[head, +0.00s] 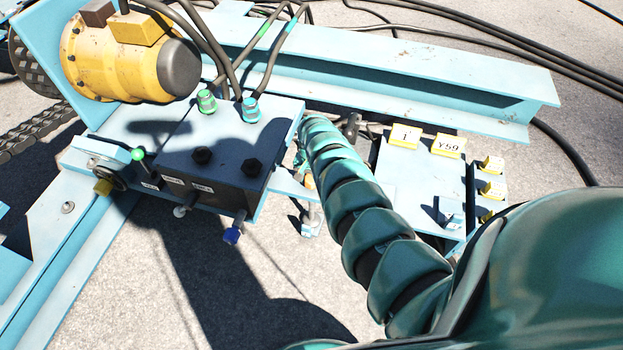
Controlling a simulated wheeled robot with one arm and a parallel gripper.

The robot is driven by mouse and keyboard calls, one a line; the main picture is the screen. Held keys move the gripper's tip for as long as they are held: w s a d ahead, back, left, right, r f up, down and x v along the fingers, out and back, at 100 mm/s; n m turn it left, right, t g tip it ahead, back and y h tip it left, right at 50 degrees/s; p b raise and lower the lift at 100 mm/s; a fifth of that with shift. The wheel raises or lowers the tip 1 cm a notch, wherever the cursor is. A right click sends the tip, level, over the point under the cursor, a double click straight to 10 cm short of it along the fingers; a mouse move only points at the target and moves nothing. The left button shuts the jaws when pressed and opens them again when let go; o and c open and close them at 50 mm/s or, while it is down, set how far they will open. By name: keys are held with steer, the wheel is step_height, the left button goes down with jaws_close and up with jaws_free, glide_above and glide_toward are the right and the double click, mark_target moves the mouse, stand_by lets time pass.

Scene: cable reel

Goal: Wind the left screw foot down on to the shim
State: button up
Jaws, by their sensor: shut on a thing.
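My segmented teal arm reaches in the head view to the right end of the dark valve block. My gripper (303,163) is at its far end, mostly hidden behind the arm. It is shut on the upper part of the left screw foot (310,183), where a small brassy piece shows below a light blue bracket (290,188). The foot's lower end (311,222) is near the ground, in shadow. I cannot make out the shim or tell whether the foot touches anything below.
The valve block (215,185) with knobs and levers stands left of my gripper. A yellow motor (120,55) is behind it. A blue beam (400,80) lies at the back. A plate with yellow tags (405,137) is right of my arm. Open concrete lies in front.

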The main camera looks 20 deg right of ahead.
mark_target(311, 178)
steer(key=shift+s+m+b, duration=0.1)
steer(key=shift+m+b, duration=0.25)
steer(key=shift+m, duration=1.75)
steer(key=o, duration=0.9)
step_height(311, 178, up, 17)
steer(key=p, duration=0.5)
steer(key=shift+r, duration=0.2)
